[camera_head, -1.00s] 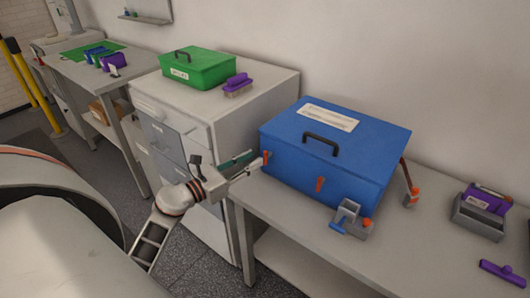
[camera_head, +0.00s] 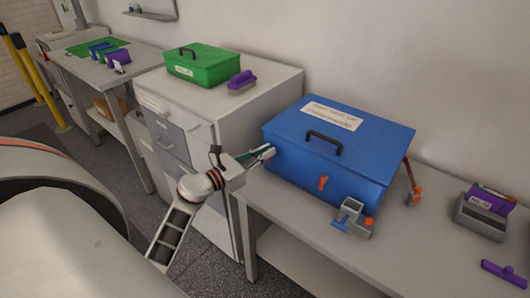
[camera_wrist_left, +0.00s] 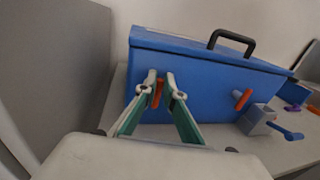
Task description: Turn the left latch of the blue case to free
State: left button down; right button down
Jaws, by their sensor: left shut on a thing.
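The blue case (camera_head: 335,150) stands shut on the bench, with a black handle and a white label on its lid. Its left orange latch (camera_wrist_left: 158,93) is on the front face, between my left fingertips. In the head view that latch is mostly hidden by the gripper. The right orange latch (camera_head: 323,184) is on the same face and also shows in the wrist view (camera_wrist_left: 242,100). My left gripper (camera_head: 268,152), with green fingers, is at the front left of the case and shut on the left latch; it also shows in the wrist view (camera_wrist_left: 161,82). My right gripper is out of view.
A grey fixture with a blue lever (camera_head: 352,217) stands just in front of the case. A grey holder (camera_head: 480,218) with a purple item is to the right. A green case (camera_head: 203,67) and a purple brush (camera_head: 241,82) sit on the cabinet at left.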

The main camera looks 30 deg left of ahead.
pick_arm(q)
jog(key=shift+n, duration=0.3)
jog(key=n, duration=0.3)
jog(key=a+n+t, duration=0.1)
jog(key=shift+f+n, duration=0.25)
jog(key=shift+n, duration=0.15)
jog(key=shift+w+a+f+n+t+y, duration=0.15)
jog(key=shift+f+n+t+y, duration=0.35)
jog(key=shift+n, duration=1.95)
jog(key=shift+s+a+f+n+t+y, duration=0.15)
jog(key=shift+n+y, duration=0.55)
jog(key=shift+n, duration=1.8)
jog(key=shift+w+a+f+n+t+y, duration=0.1)
jog(key=shift+a+f+n+t+y, duration=0.3)
jog(key=shift+n, duration=2.05)
jog(key=shift+d, duration=0.2)
jog(key=c, duration=2.2)
grip_release()
jog(key=shift+o, duration=0.2)
